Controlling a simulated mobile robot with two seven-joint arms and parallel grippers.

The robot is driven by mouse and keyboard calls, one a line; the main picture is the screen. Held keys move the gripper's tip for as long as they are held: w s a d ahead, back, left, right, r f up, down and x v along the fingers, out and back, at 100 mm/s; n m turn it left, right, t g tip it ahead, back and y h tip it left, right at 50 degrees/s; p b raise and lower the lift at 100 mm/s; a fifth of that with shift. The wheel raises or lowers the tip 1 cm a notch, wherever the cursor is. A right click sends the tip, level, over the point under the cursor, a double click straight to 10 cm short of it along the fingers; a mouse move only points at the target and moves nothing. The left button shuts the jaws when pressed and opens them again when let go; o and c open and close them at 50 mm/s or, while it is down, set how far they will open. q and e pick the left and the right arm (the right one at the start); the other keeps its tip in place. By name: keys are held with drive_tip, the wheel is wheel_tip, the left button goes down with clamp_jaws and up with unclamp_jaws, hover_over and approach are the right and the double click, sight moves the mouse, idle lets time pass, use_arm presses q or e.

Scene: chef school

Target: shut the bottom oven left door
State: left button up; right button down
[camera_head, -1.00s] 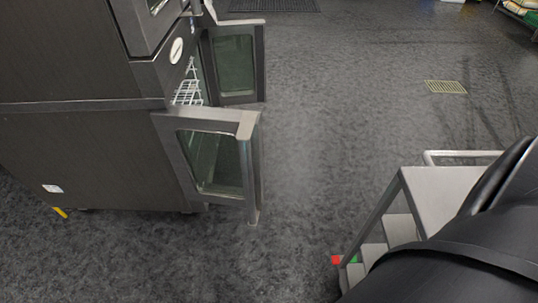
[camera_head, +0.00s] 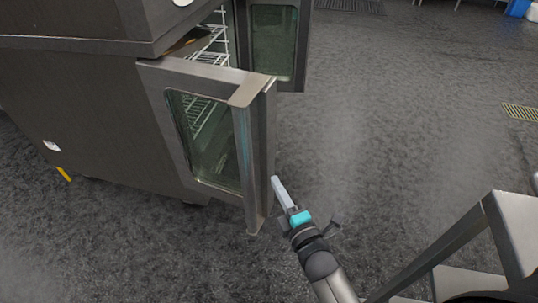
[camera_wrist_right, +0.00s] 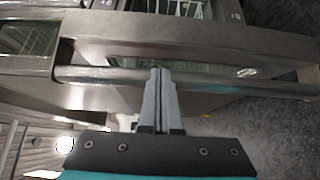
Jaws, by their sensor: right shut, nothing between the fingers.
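The bottom oven's left door (camera_head: 172,79) is the nearer of two open glass doors in the head view. It stands swung out from the oven, with a long handle bar along its outer edge. My right gripper (camera_head: 276,182) is shut and empty, just right of that outer edge. In the right wrist view the shut fingers (camera_wrist_right: 160,75) point at the door's handle bar (camera_wrist_right: 215,81) and overlap it. I cannot tell whether they touch it. My left gripper is not in view.
The other bottom door (camera_head: 299,45) also stands open, behind the near one. Wire racks (camera_head: 208,45) show inside the oven. A metal step frame (camera_head: 515,225) stands at the lower right. The floor right of the doors is clear.

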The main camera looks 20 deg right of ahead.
drive_tip(key=b, duration=0.3)
approach(257, 147)
drive_tip(key=w, duration=0.4)
drive_tip(key=shift+w+a+f, duration=0.15)
drive_tip(key=shift+a+f, duration=0.1)
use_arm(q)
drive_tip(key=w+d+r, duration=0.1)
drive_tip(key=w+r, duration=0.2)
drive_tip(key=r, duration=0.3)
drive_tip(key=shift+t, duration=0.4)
use_arm(e)
drive_tip(key=shift+w+r, duration=0.1)
drive_tip(key=shift+w, duration=0.7)
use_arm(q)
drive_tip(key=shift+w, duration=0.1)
